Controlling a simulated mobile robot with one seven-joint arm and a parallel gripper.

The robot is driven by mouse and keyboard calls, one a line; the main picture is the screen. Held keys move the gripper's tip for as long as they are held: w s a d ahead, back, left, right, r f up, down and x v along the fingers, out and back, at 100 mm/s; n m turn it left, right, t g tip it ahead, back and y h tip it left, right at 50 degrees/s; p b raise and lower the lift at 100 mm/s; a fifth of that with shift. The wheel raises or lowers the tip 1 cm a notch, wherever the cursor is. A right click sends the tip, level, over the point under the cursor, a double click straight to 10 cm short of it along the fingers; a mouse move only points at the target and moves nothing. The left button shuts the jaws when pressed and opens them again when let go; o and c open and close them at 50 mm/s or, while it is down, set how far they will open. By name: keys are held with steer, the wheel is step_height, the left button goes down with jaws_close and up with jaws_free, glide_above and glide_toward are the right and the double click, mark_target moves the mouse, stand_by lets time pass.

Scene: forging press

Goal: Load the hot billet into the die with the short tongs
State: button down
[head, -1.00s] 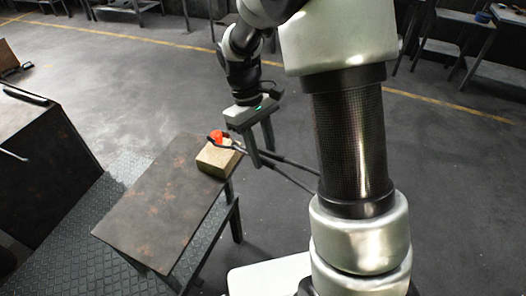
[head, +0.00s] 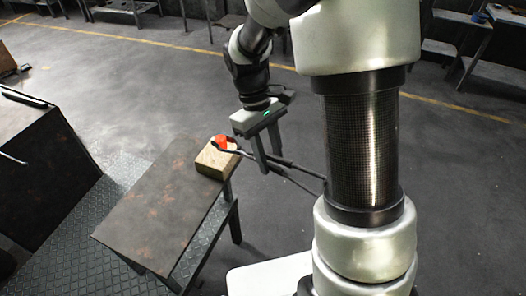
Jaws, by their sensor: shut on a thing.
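The hot billet (head: 221,141) glows orange-red on top of a pale block (head: 212,162) at the far right corner of the steel table. The short tongs (head: 300,170) are dark, with long handles running right and partly hidden behind my arm. Their jaw end is at the billet; I cannot tell whether the jaws grip it or only lie around it. My gripper (head: 269,168) points down beside the table's right edge, shut on the tongs' handles. The die cannot be made out.
The steel table (head: 160,225) is bare apart from the block. A dark box-shaped body (head: 35,165) stands to the left, with a tread-plate surface (head: 75,235) between. Benches (head: 465,40) line the back. Open floor lies behind the table.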

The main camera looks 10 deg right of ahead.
steer(key=s+d, duration=0.7)
steer(key=s, duration=0.4)
steer(key=shift+w+r, duration=0.1)
